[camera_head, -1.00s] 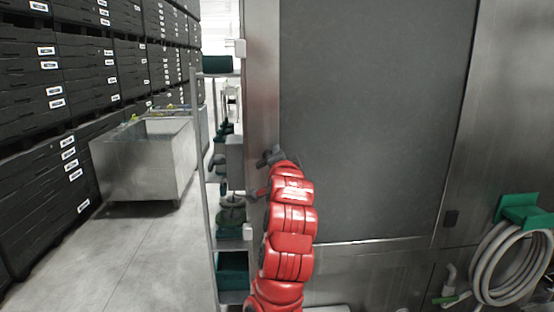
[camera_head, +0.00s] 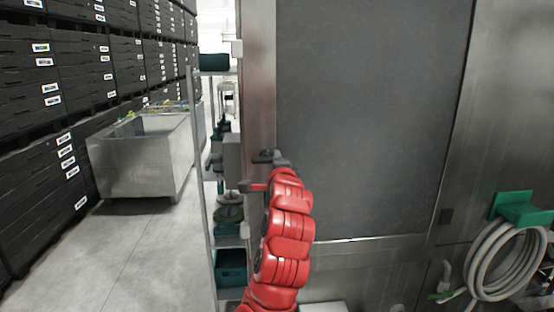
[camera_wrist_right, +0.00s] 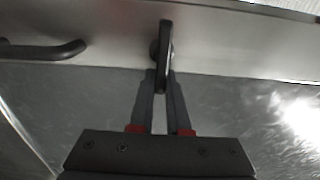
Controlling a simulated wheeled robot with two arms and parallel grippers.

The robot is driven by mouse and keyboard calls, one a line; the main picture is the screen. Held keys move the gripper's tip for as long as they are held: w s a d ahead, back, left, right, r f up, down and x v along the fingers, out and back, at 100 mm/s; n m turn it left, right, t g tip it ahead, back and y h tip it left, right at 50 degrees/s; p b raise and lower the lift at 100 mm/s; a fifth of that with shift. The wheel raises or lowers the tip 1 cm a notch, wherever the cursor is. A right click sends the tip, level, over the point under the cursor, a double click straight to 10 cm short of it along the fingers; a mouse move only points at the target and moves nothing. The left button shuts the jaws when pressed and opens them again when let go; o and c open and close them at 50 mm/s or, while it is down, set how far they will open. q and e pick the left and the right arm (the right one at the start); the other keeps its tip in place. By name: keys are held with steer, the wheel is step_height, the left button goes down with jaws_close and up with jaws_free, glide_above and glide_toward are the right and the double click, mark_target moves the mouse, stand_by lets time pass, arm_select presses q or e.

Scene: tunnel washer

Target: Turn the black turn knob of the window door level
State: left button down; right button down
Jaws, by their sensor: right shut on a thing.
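The black turn knob (camera_head: 264,156) sits on the metal frame at the left edge of the window door (camera_head: 365,110). In the head view it is small and partly hidden by my gripper; its visible part looks about level. In the right wrist view the knob (camera_wrist_right: 165,45) stands out from the metal strip, with its narrow lever pointing down the picture between my fingers. My right gripper (camera_wrist_right: 161,82) is shut on the lever; it also shows in the head view (camera_head: 280,162), at the end of my red arm. My left gripper is out of view.
A black bar handle (camera_wrist_right: 45,50) is left of the knob in the wrist view. A shelf rack (camera_head: 203,150) stands just left of the door frame. A metal tub (camera_head: 145,160) is farther left, with clear floor before it. A coiled hose (camera_head: 495,260) hangs at right.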

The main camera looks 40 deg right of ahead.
steer(key=c, duration=0.9)
jaws_free()
steer(key=b+v, duration=1.2)
steer(key=v, duration=0.5)
steer(key=shift+s, duration=0.2)
